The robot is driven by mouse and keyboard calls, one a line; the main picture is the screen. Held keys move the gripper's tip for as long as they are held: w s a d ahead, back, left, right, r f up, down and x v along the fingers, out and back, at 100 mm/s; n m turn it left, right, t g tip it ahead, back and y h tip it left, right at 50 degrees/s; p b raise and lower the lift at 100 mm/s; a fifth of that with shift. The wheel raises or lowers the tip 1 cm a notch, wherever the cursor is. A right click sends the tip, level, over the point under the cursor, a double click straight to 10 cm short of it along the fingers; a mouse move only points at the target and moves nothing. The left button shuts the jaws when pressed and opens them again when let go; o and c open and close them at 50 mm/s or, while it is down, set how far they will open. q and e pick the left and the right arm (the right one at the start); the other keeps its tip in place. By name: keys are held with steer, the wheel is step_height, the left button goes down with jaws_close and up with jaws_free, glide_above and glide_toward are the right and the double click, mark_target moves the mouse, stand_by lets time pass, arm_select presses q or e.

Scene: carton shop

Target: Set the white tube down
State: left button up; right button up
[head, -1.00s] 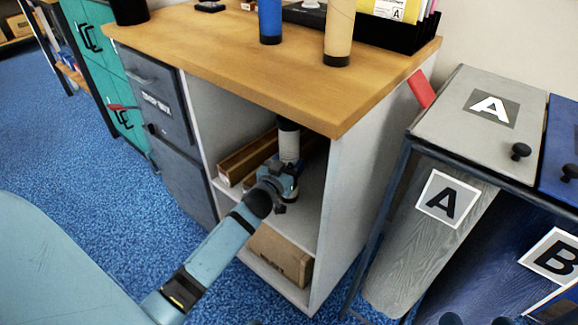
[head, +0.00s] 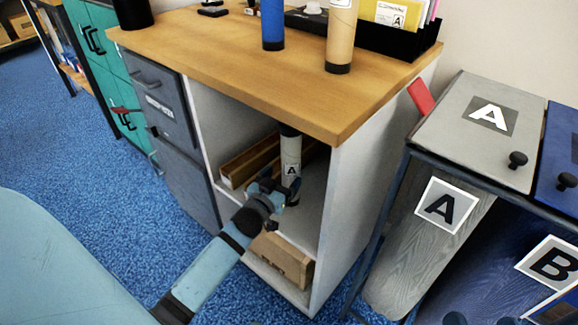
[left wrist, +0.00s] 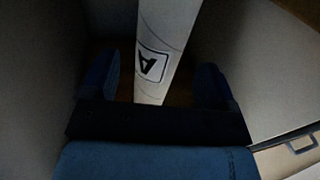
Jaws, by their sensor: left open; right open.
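The white tube (head: 291,158) stands upright on the upper shelf inside the open cabinet. It has a dark cap on top and a label with the letter A. In the left wrist view the white tube (left wrist: 163,50) shows between my fingers, with gaps on both sides. My left gripper (head: 283,190) is open in front of the tube, low on it; it also shows in the left wrist view (left wrist: 165,90). The tube's foot is partly hidden behind the gripper. My right gripper is not in view.
The wooden cabinet top (head: 220,65) overhangs the shelf and bears a blue tube (head: 272,25) and a tan tube (head: 341,38). Wooden trays (head: 247,162) lie left of the white tube. A cardboard box (head: 281,262) sits on the lower shelf. Grey bin A (head: 465,135) stands at right.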

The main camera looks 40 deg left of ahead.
arm_select(q)
steer(key=s+p, duration=0.1)
steer(key=s, duration=0.5)
steer(key=shift+s+d, duration=0.35)
steer(key=shift+s, duration=0.05)
arm_select(e)
step_height(320, 180, up, 3)
steer(key=shift+d+f+t, duration=0.15)
steer(key=shift+t, duration=0.45)
